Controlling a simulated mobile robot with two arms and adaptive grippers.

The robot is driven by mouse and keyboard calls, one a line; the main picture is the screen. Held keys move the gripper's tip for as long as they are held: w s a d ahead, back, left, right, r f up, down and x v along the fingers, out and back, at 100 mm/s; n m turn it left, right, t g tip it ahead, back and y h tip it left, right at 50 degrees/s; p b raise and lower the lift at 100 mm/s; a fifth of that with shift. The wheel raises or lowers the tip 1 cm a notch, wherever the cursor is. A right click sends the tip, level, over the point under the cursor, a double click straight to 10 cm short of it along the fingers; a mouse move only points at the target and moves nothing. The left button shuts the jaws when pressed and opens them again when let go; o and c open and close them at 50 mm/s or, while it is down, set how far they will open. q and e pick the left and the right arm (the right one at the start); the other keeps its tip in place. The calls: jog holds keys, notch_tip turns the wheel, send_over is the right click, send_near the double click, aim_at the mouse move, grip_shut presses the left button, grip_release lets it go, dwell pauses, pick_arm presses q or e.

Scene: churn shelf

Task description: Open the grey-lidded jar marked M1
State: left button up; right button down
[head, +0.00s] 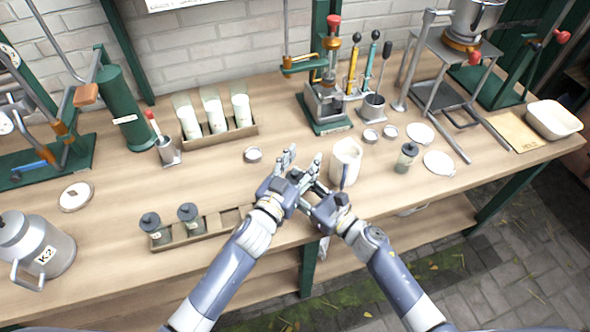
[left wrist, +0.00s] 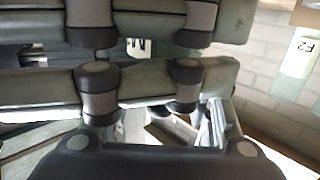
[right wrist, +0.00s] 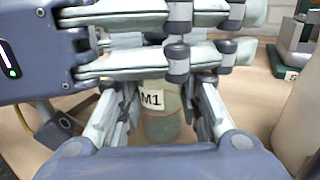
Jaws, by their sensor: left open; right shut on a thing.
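The jar marked M1 (right wrist: 158,115) shows in the right wrist view as a greenish glass body with a white label and a thin red line. My right gripper (right wrist: 160,112) is shut on it, with a finger at either side. My left gripper (head: 285,158) is open, and its fingers lie across the jar's top in the right wrist view. They hide the lid, so I cannot tell whether it is on. In the head view my right gripper (head: 308,180) is just below and right of the left one, and the two grippers hide the jar.
A white pitcher (head: 346,162) stands close to the right of my grippers. A wooden tray (head: 215,233) holds two dark-lidded jars. Another dark-lidded jar (head: 406,158) stands at right near white discs (head: 439,162).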

pick_arm(q)
jog(key=shift+w+d, duration=0.1)
jog(key=shift+w, duration=0.05)
grip_shut()
jog(key=shift+r, duration=0.15)
dwell(0.6)
jog(key=shift+r, duration=0.95)
jog(key=shift+r, duration=0.15)
pick_arm(e)
jog(key=c, duration=1.1)
grip_release()
pick_arm(q)
notch_tip(320, 180, up, 4)
jog(key=shift+f, duration=0.15)
pick_arm(e)
jog(key=shift+o, duration=0.2)
